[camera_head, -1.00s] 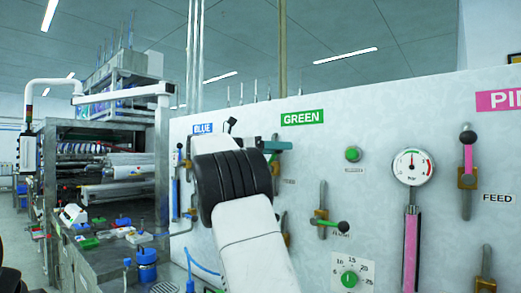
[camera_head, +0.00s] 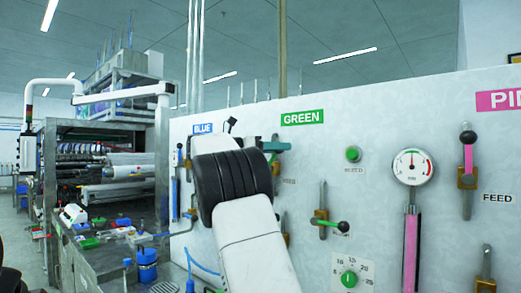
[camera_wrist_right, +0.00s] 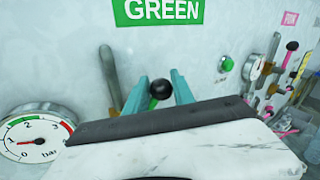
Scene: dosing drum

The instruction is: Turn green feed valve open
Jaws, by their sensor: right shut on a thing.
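The green feed valve shows in the right wrist view as a black ball knob (camera_wrist_right: 160,90) under the GREEN sign (camera_wrist_right: 157,10). The teal fingers of my right gripper (camera_wrist_right: 158,92) stand on both sides of this knob and are shut on the valve's handle. In the head view my right gripper (camera_head: 276,146) is at the wall panel below the GREEN sign (camera_head: 302,118). My white and black right arm hides most of the valve there. The valve body and the handle's exact angle are hidden. My left gripper is not in view.
A cluttered machine bench (camera_head: 95,255) stands at left.

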